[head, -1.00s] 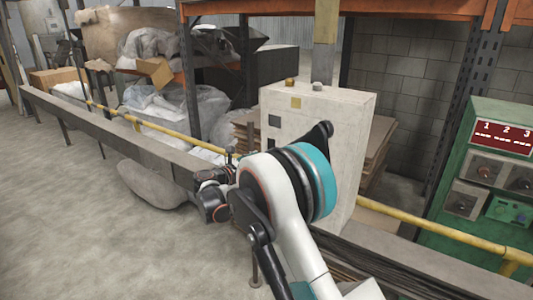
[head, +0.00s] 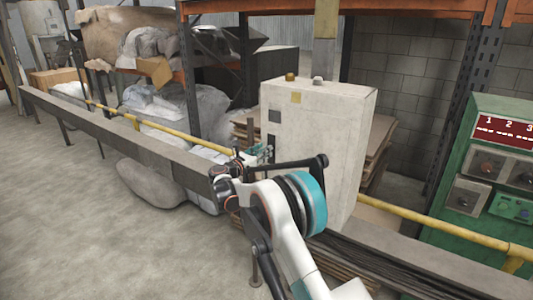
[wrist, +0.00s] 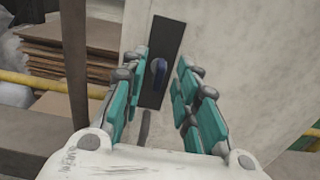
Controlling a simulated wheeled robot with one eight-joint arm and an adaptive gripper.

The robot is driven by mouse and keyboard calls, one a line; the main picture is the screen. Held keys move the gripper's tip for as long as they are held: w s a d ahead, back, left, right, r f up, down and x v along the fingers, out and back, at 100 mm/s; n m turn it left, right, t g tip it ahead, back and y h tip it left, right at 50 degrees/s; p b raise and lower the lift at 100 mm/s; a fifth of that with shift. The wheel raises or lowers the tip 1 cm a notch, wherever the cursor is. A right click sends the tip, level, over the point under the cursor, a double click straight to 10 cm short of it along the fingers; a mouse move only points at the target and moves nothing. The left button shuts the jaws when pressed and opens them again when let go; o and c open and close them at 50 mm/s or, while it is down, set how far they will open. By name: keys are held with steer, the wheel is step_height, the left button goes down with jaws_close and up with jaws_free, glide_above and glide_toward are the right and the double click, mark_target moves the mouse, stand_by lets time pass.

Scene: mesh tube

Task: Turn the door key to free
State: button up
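The door key shows in the wrist view as a small dark blue upright piece (wrist: 159,68) on a black plate (wrist: 168,45). The plate is set in the face of a pale cabinet (wrist: 215,40). The same cabinet (head: 325,140) stands in the middle of the head view. My gripper (wrist: 160,88) is open and empty, its teal-padded fingers apart on either side of the key in the picture. I see no contact with the key. In the head view, my gripper (head: 260,154) is by the cabinet's left side, and the key cannot be made out there.
A yellow rail (head: 440,227) runs along a grey beam beside the cabinet. A dark post (wrist: 75,60) stands left of my gripper in the wrist view, with stacked brown boards (wrist: 105,35) behind. A green control panel (head: 480,165) is at the right.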

steer(key=shift+b+x, duration=0.35)
steer(key=shift+x, duration=1.15)
jaws_close()
